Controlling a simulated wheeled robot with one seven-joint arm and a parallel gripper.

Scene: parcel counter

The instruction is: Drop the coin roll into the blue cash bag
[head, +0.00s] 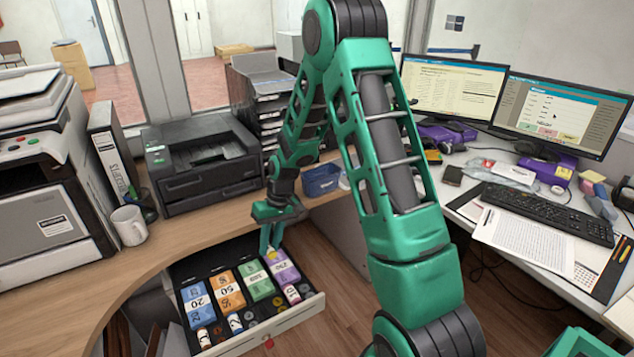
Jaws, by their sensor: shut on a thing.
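My gripper (270,250) points down over the open cash drawer (312,306), near its back right. It is shut on a small yellow-ended thing (272,255), which looks like a coin roll; the fingers hide most of it. I cannot tell whether it is clear of the drawer. Other coin rolls lie in the front compartments, among them a white and red one (292,294) at the right. A blue open container (322,180), seemingly the cash bag, stands on the counter behind and right of my gripper; my arm partly covers that area.
Banded banknote stacks (258,282) fill the drawer's rear compartments. A black printer (200,160), a white mug (129,225) and a paper tray stack (258,95) stand on the left counter. The right desk holds monitors (560,115) and a keyboard (548,213).

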